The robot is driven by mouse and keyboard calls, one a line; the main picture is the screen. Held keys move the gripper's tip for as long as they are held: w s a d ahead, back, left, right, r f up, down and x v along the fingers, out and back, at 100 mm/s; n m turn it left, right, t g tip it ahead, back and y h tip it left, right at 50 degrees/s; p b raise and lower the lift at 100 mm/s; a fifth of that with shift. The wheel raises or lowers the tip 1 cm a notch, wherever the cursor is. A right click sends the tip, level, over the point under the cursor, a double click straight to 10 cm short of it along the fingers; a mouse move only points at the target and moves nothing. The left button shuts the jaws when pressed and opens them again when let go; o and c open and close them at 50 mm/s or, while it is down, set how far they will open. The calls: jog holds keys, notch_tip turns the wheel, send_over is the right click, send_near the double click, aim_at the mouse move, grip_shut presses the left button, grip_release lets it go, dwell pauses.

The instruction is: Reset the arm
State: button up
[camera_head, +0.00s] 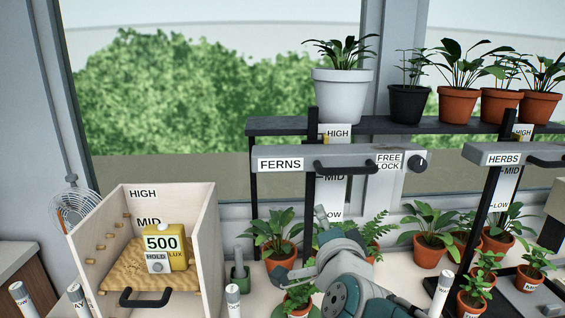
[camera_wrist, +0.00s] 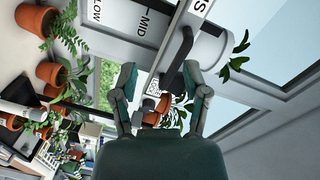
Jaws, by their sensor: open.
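My gripper (camera_head: 297,245) is at the lower middle of the head view, in front of the potted plants and below the bar labelled FERNS (camera_head: 280,164). It also shows in the wrist view (camera_wrist: 160,75), where its two fingers are spread apart and hold nothing. The bar's black handle (camera_head: 347,168) appears in the wrist view (camera_wrist: 177,58) beyond the fingers, overlapping the gap near the right finger. Contact with it cannot be seen. My arm hides part of the plants behind it.
A wooden box (camera_head: 211,245) at left holds a yellow 500 lux meter (camera_head: 179,245) on its shelf. Potted plants (camera_head: 432,248) crowd the bench to the right. A HERBS bar (camera_head: 502,154) stands at right. More pots (camera_head: 343,95) line the upper shelf.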

jog(key=s+d+f+n+g, duration=0.3)
jog(key=s+f+n+g, duration=0.2)
jog(key=s, duration=0.4)
jog(key=s+d+f+n+g, duration=0.3)
jog(key=s+f+n+g, duration=0.3)
jog(key=s+f, duration=0.3)
jog(key=shift+s+d+n+g+h, duration=0.3)
jog(key=shift+s+n, duration=0.1)
jog(key=shift+n, duration=0.5)
dwell(0.6)
